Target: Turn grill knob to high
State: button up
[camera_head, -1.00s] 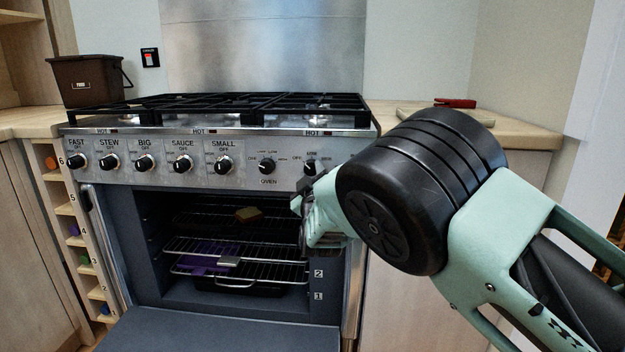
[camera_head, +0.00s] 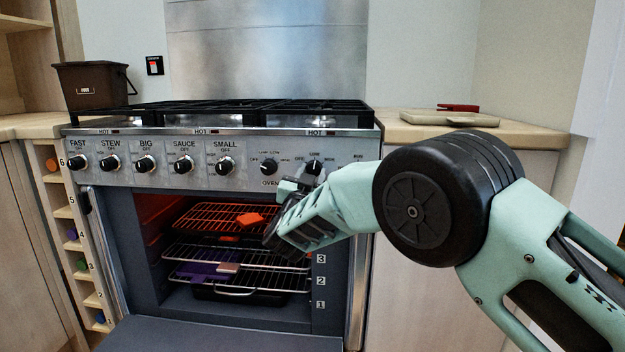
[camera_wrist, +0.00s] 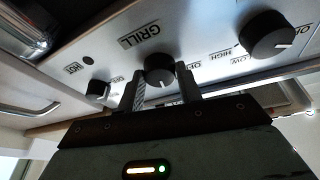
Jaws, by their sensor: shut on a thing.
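In the wrist view, the grill knob (camera_wrist: 158,68) sits between the two fingers under the upside-down word GRILL. My gripper (camera_wrist: 160,77) is shut on it, with one finger at each side. A pale pointer mark shows on the knob's edge nearest my gripper. The LOW, HIGH and OFF print is partly readable, but the exact setting is unclear. In the head view, my gripper (camera_head: 296,186) reaches up to the knob from below, its wrist tilted.
The oven knob (camera_head: 269,167) is close to the left, with several burner knobs beyond. The open oven (camera_head: 235,240) glows orange at the top and holds racks and food. Its door (camera_head: 220,337) is lowered in front. A chopping board (camera_head: 436,117) lies on the right worktop.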

jog(key=m+h, duration=0.1)
jog(key=m, duration=0.2)
jog(key=m+g+h, duration=0.1)
jog(key=m, duration=0.3)
jog(key=shift+a+g, duration=0.1)
jog(key=shift+g, duration=0.2)
jog(key=shift+a+r+m+g+h, duration=0.1)
jog(key=shift+m+g+h, duration=0.25)
jog(key=shift+m, duration=0.95)
jog(key=shift+r+m+g+h, duration=0.15)
jog(key=shift+m+g, duration=0.4)
jog(key=shift+m, duration=0.75)
jog(key=shift+f, duration=0.1)
jog(key=o, duration=1)
jog(key=shift+s, duration=0.15)
jog(key=p+v, duration=0.3)
jog(key=v, duration=1.4)
jog(key=shift+s, duration=0.1)
